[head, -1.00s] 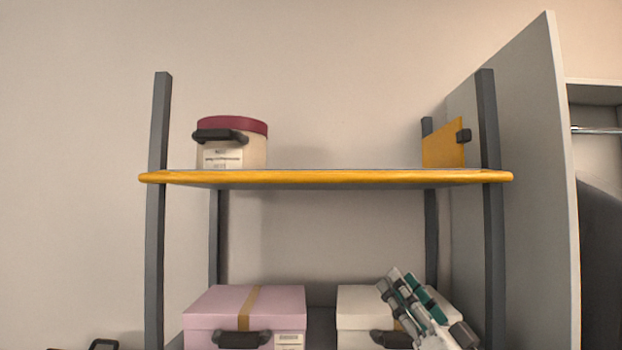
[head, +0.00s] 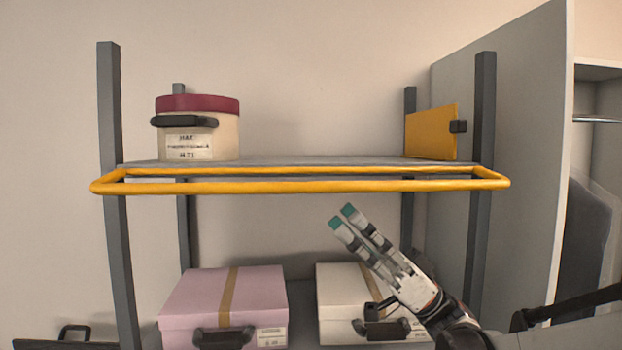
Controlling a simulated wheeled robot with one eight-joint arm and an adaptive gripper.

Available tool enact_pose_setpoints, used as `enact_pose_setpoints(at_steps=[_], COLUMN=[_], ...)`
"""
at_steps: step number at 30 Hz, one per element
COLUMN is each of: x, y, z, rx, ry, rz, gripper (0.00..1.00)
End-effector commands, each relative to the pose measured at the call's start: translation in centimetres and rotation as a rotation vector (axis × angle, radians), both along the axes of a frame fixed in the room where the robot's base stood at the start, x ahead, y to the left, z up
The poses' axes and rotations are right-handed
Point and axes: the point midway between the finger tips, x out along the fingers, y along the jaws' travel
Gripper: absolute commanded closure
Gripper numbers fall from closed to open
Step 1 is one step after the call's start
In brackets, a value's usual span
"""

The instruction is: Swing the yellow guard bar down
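The yellow guard bar (head: 300,187) is a long rounded frame across the front of the upper shelf. It sticks out toward me, about level with the shelf board. My gripper (head: 343,217) is below the bar, right of centre, in front of the lower boxes. Its two fingers with teal tips point up and left and lie close together, with a narrow gap between the tips. Nothing shows between them, and they look apart from the bar.
A round hat box (head: 212,145) stands on the upper shelf (head: 300,160), left. A yellow panel (head: 431,133) with a black latch is at its right. Below are a pink box (head: 205,300) and a cream box (head: 336,295). A grey wardrobe side (head: 530,130) stands at right.

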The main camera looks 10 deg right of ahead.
Motion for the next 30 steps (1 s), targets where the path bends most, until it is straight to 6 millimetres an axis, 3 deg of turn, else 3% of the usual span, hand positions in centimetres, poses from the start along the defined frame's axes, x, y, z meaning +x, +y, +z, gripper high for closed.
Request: enact_pose_setpoints(at_steps=[3, 12, 27, 30], x=[0.0, 0.2, 0.2, 0.2], y=[1.8, 5.3, 6.4, 6.4], z=[2.1, 5.5, 6.5, 6.5], rx=[0.000, 0.000, 0.000, 0.001], ry=[0.000, 0.000, -0.001, 0.000], rz=[0.003, 0.000, -0.002, -0.001], gripper=[0.65, 0.65, 0.65, 0.86])
